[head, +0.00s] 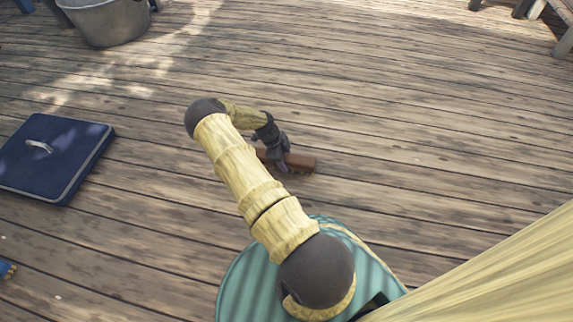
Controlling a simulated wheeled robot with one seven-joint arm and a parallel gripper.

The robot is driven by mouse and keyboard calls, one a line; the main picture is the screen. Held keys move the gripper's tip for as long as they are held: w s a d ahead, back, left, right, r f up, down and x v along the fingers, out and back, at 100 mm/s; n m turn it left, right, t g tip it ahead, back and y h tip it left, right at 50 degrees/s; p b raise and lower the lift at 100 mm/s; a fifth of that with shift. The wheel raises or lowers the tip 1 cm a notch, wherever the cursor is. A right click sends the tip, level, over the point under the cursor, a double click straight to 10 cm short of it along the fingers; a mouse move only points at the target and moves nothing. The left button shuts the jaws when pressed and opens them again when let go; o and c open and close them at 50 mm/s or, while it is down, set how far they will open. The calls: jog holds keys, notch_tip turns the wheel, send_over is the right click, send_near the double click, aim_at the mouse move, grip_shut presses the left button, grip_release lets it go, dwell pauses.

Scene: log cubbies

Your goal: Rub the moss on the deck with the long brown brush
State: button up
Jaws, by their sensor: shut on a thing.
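My gripper (283,155) is shut on the long brown brush (302,162), low over the deck in the middle of the head view. The brush lies roughly level, its brown block showing to the right of my fingers and a little to the left. I cannot tell whether its underside touches the boards. The deck (430,130) is of weathered brown planks with many darker blotches. I cannot make out a clear patch of moss; my arm and the brush hide part of the deck.
A dark blue square pad (75,160) with a light handle lies at the left. A grey metal tub (108,22) stands at the upper left. Wooden furniture legs (562,42) show at the upper right. The deck right of the brush is clear.

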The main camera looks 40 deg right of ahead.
aim_at(315, 163)
jog(key=shift+s, duration=0.1)
jog(key=shift+s+d+p, duration=0.45)
jog(key=shift+s+d, duration=0.15)
jog(key=shift+s, duration=0.05)
jog(key=shift+s+d+p, duration=0.3)
jog(key=shift+s+d, duration=0.4)
jog(key=shift+s, duration=0.15)
jog(key=shift+s+d+p, duration=0.6)
jog(key=shift+s+d, duration=0.7)
jog(key=shift+s, duration=0.2)
jog(key=shift+s+d+p, duration=0.45)
jog(key=shift+s+d, duration=0.85)
jog(key=shift+s, duration=0.2)
